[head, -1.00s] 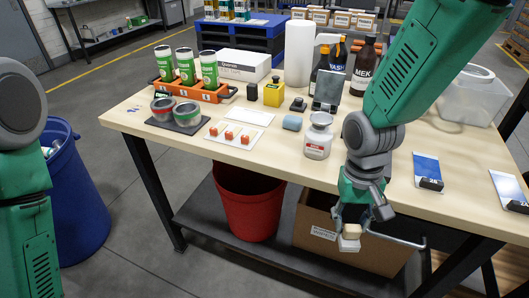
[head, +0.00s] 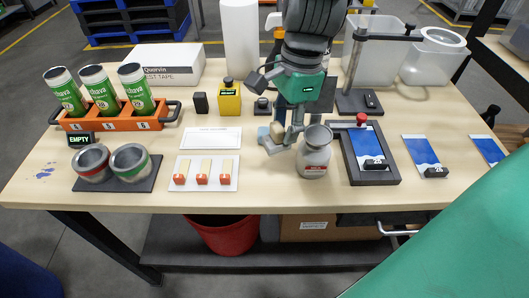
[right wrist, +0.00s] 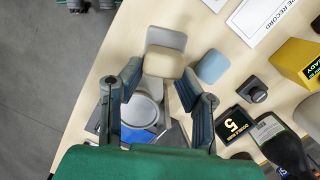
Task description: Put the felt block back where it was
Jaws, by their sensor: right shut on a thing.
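The felt block looks like a small beige block (head: 277,131), partly hidden by the gripper in the head view. It shows clearly in the right wrist view (right wrist: 163,61), between the fingertips and in front of a flat grey piece (right wrist: 165,38). My right gripper (head: 285,136) is shut on the block, low over the table and just left of the white-grey bottle (head: 313,158). I cannot tell whether the block touches the table. My left gripper is out of view.
A white plate (head: 225,167) with orange-tipped pieces lies to the left. A dark frame with a blue print (head: 392,150) stands right of the bottle. The yellow block (head: 229,100) and the orange can rack (head: 112,125) stand farther left. Bare tabletop (head: 285,198) lies in front.

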